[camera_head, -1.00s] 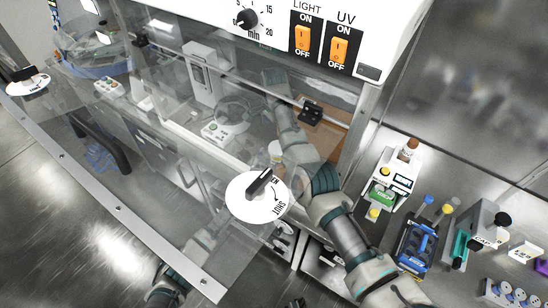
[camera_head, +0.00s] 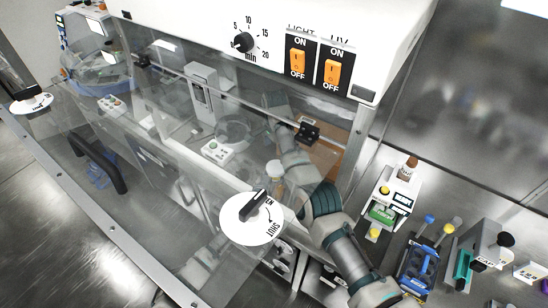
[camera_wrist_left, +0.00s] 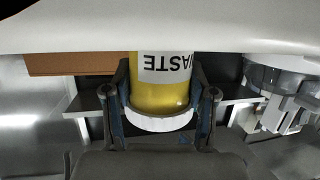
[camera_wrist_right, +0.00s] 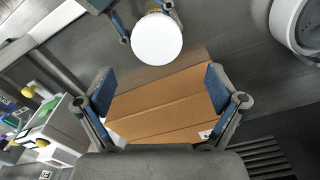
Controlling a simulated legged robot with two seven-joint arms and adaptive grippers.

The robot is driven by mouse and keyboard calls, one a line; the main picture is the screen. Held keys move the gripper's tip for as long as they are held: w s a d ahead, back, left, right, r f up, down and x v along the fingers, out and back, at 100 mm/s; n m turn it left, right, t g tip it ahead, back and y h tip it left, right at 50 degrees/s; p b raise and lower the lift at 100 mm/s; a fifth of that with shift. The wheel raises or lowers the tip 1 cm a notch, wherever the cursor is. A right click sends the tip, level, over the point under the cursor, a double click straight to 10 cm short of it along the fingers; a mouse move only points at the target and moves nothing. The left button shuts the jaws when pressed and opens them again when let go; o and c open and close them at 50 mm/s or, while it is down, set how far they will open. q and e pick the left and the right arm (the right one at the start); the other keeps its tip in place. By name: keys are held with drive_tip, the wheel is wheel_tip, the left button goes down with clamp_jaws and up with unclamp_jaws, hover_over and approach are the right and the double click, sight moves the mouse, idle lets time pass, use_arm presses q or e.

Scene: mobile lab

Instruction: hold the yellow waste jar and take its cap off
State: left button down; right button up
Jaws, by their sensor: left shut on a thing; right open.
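The yellow waste jar (camera_wrist_left: 160,92) is in my left gripper (camera_wrist_left: 162,112), whose fingers close around it from both sides. Its label reads upside down in the left wrist view. The white cap (camera_wrist_left: 158,122) is on the jar and faces the camera. In the right wrist view the round cap (camera_wrist_right: 157,38) shows at the top, with left gripper fingers beside it. My right gripper (camera_wrist_right: 158,88) is open and empty, apart from the cap. In the head view a pale round top (camera_head: 275,171), likely the cap, shows through the clear sash beside my right arm; both grippers are hard to make out.
A cardboard box (camera_wrist_right: 160,112) lies below my right gripper. The clear cabinet sash with its white disc handle (camera_head: 240,224) stands in front. A blue rack (camera_head: 419,264), a small device (camera_head: 385,199) and other bench items are at right, outside the cabinet.

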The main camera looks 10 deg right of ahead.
use_arm(q)
drive_tip(key=shift+d, duration=0.35)
use_arm(e)
drive_tip(key=f, duration=0.6)
drive_tip(key=shift+d+f, duration=0.25)
drive_tip(key=shift+d, duration=0.15)
use_arm(q)
drive_tip(key=shift+a, duration=0.15)
use_arm(e)
drive_tip(key=shift+a+f, duration=0.15)
drive_tip(key=shift+f, duration=0.2)
use_arm(q)
drive_tip(key=shift+a, duration=0.25)
use_arm(e)
drive_tip(key=shift+a+f, duration=0.15)
drive_tip(key=shift+a, duration=0.1)
